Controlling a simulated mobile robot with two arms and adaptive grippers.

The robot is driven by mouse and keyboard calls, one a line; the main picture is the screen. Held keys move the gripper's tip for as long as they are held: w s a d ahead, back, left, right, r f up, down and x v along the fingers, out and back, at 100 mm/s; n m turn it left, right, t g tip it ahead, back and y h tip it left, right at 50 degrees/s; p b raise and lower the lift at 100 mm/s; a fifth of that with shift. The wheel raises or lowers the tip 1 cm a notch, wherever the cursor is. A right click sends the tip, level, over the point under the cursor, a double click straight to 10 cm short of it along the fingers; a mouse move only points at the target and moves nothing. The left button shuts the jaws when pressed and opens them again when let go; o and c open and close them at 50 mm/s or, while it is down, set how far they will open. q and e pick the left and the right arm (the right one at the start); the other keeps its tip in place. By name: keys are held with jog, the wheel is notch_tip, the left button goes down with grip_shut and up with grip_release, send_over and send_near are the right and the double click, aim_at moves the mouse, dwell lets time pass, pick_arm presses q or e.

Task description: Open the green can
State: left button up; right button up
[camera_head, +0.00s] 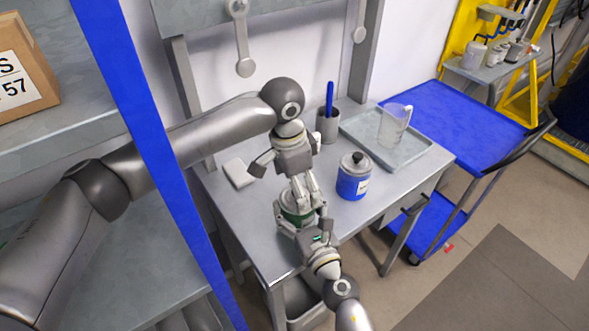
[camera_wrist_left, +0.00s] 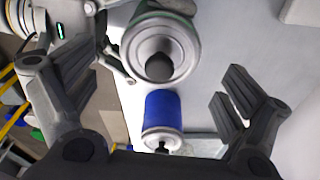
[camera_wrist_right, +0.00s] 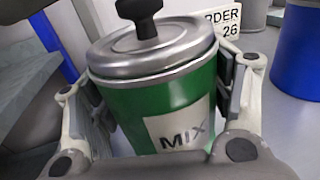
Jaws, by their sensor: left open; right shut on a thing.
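The green can (camera_head: 290,215) stands at the table's front edge, largely hidden by my grippers in the head view. In the right wrist view it is a green can (camera_wrist_right: 185,98) with a "MIX" label, a silver lid (camera_wrist_right: 155,50) seated on top and a black knob (camera_wrist_right: 148,22). My right gripper (camera_head: 303,226) is shut around the can's sides. My left gripper (camera_head: 304,190) is open above the can. In the left wrist view the lid (camera_wrist_left: 158,48) and its knob (camera_wrist_left: 159,66) show between and beyond the open fingers, with no clear contact.
A blue can (camera_head: 353,184) with a lid stands right of the green can. Behind are a grey cup (camera_head: 328,134) with a blue stick and a tray (camera_head: 412,158) with a clear jug (camera_head: 394,122). A blue cart (camera_head: 450,112) stands right. A blue post (camera_head: 150,150) rises at left.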

pick_arm(q)
jog(key=shift+d+f, duration=0.1)
jog(key=shift+f, duration=0.8)
